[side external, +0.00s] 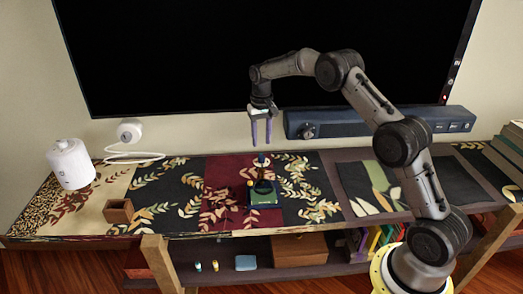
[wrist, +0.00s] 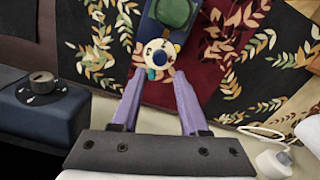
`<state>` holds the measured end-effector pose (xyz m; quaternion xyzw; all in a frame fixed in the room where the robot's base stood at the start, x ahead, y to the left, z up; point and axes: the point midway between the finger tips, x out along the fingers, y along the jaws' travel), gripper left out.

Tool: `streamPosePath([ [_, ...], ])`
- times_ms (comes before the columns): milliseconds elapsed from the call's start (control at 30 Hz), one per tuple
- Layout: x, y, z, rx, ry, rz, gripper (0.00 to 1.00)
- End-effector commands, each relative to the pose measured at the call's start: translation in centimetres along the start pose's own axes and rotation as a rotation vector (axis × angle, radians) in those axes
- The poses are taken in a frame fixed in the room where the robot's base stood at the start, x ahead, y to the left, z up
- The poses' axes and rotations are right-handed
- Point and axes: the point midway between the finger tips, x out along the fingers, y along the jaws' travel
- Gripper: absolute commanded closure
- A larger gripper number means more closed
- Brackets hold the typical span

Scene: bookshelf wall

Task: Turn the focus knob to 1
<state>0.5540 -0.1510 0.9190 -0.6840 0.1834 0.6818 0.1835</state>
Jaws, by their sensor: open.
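A small dark blue device with a green top (side external: 265,194) stands on the dark red part of the table runner; it also shows in the wrist view (wrist: 182,12). At its end is a round cream dial (wrist: 160,50) with small dark marks and coloured dots around it. No number is readable. My gripper (side external: 261,141) points down, open and empty, above the back of the device. In the wrist view its two purple fingers (wrist: 159,76) are apart, with the dial appearing just beyond and between the fingertips. I cannot see contact.
A blue soundbar (side external: 380,122) with a dark round knob (wrist: 42,83) stands behind, under the black screen (side external: 260,50). A white cylinder (side external: 70,163), a white cabled device (side external: 129,131) and a small brown box (side external: 119,211) are at left. Books (side external: 512,150) stand at right.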

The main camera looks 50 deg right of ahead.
Motion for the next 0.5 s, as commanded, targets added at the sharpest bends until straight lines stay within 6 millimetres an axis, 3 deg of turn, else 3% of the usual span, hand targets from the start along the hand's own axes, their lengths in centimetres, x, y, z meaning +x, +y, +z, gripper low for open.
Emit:
streamPosePath([
  [200, -4.5, 0.0, -0.1, 0.000, 0.003, -0.001, 0.56],
  [500, -7.1, 0.0, 0.0, 0.000, 0.001, -0.001, 0.56],
])
